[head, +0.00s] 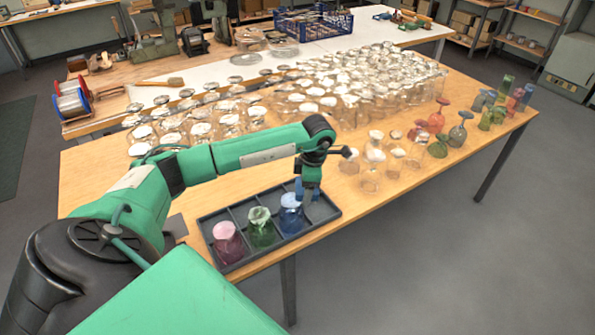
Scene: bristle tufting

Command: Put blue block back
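A blue, glass-like piece (290,219) stands in a compartment of the dark tray (236,265) near the table's front edge, right of a green piece (261,229) and a pink piece (227,243). No plain blue block is clearly distinguishable. My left gripper (308,190) points down at the blue piece's upper right side, close to or touching it. A small dark blue part shows by the fingers; I cannot tell whether it is a finger or something held. The finger gap is too small to read. My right gripper is not in view.
Many clear glasses (345,85) crowd the table's back. A few clear vessels (373,165) stand right of my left gripper. Red, green and blue glasses (459,130) stand at the right end. The tray's right end looks empty. The table's front right strip is bare.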

